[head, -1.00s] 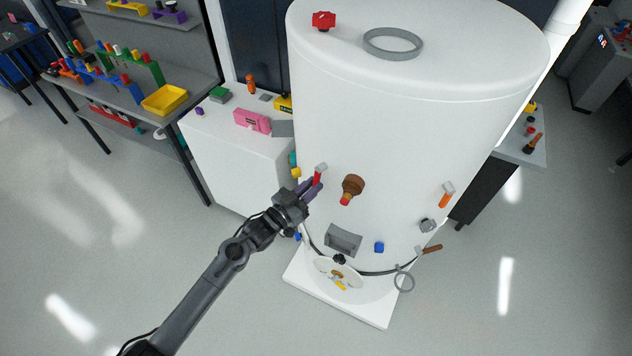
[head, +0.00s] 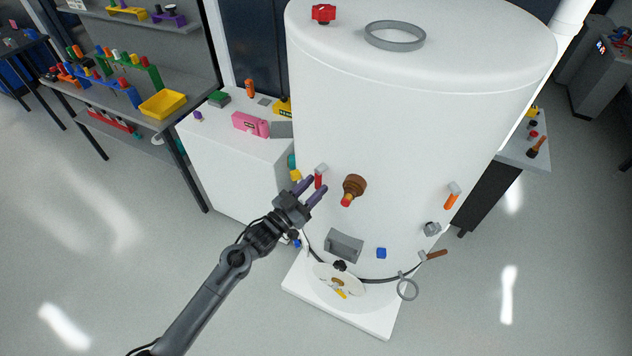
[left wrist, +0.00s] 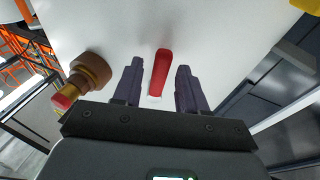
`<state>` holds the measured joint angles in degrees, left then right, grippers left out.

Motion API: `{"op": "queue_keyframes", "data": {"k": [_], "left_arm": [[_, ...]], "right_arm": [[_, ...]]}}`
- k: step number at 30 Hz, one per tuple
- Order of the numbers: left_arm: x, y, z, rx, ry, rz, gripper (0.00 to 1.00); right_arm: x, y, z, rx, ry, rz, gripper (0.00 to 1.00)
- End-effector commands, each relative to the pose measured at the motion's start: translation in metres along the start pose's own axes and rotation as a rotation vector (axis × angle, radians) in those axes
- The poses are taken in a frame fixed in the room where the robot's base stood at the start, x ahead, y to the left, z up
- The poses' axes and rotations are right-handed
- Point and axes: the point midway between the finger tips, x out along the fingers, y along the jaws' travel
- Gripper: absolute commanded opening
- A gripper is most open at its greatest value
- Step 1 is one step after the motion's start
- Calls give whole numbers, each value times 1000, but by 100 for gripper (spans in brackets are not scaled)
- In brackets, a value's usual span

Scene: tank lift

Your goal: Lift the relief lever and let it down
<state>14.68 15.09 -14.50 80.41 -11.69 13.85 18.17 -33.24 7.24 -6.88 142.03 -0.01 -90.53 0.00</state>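The red lever (head: 319,179) sits on the left part of the white tank's front wall (head: 400,140), below a small grey block, with its handle pointing down. My left gripper (head: 318,187) is at the lever, with its two purple fingers spread apart. In the left wrist view the red lever (left wrist: 161,72) stands between the open fingers (left wrist: 157,85), with a gap visible on both sides. I cannot tell whether a finger touches it. My right gripper is not in view.
A brown fitting with a red tip (head: 353,190) sticks out just right of the lever. A grey box (head: 345,244) and an orange-handled lever (head: 452,196) are also on the tank. A white cabinet (head: 235,165) stands to the left. The floor in front is clear.

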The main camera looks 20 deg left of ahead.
Motion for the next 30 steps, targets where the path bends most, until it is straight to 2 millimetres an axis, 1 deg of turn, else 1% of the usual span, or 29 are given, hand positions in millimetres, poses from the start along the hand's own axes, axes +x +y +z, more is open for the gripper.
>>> {"op": "queue_keyframes", "data": {"k": [2, 17, 22, 30], "left_arm": [[0, 0, 0, 0, -1, 0, 51], [-2, 0, 0, 0, -2, 0, 51], [-11, 0, -3, 0, -4, -1, 51], [-38, 0, -9, 0, -4, -1, 51]], "right_arm": [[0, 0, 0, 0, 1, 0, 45], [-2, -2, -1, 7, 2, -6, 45], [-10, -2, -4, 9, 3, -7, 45], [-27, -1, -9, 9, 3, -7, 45]]}}
